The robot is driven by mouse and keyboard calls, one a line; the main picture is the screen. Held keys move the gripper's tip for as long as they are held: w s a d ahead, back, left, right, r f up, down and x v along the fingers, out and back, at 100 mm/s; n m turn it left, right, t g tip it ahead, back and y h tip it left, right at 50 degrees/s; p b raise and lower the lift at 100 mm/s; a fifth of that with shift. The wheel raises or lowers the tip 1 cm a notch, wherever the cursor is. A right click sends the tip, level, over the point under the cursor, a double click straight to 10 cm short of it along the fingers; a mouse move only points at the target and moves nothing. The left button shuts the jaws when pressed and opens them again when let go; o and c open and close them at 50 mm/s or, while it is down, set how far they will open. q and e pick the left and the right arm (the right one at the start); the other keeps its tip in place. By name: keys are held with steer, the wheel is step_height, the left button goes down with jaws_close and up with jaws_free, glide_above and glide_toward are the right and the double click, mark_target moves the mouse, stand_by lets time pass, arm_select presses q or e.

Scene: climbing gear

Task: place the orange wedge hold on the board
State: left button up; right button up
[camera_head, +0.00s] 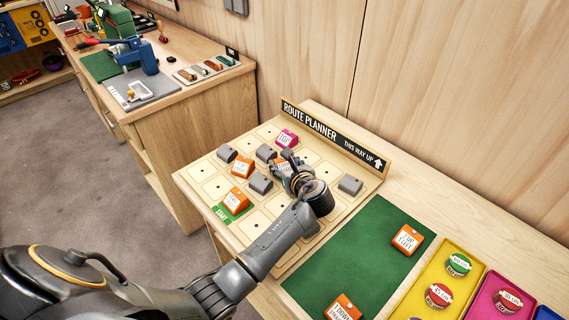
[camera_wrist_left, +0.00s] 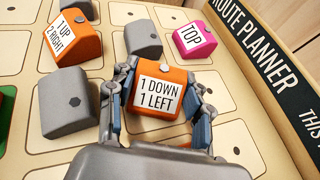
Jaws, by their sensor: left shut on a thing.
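My left gripper (camera_head: 291,170) is over the upper middle of the route planner board (camera_head: 207,181). In the left wrist view its fingers (camera_wrist_left: 161,82) are closed on the two sides of an orange wedge hold labelled "1 DOWN 1 LEFT" (camera_wrist_left: 159,93). The hold is at or just above the board; I cannot tell whether it touches. In the head view it is mostly hidden by the gripper. Another orange hold (camera_head: 242,164), labelled "1 UP 2 RIGHT" in the left wrist view (camera_wrist_left: 76,40), sits to the left. My right gripper is out of view.
A pink TOP hold (camera_head: 287,138) and several grey holds (camera_head: 350,185) sit on the board. An orange hold (camera_head: 236,198) sits by the green start mark. Two orange holds (camera_head: 408,239) lie on the green mat (camera_head: 340,255). Yellow and pink trays (camera_head: 474,247) stand at right.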

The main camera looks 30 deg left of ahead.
arm_select(q)
steer(key=shift+f, duration=0.15)
steer(key=o, duration=1.2)
steer(key=shift+c, duration=0.2)
steer(key=v, duration=1.2)
steer(key=shift+r, duration=0.25)
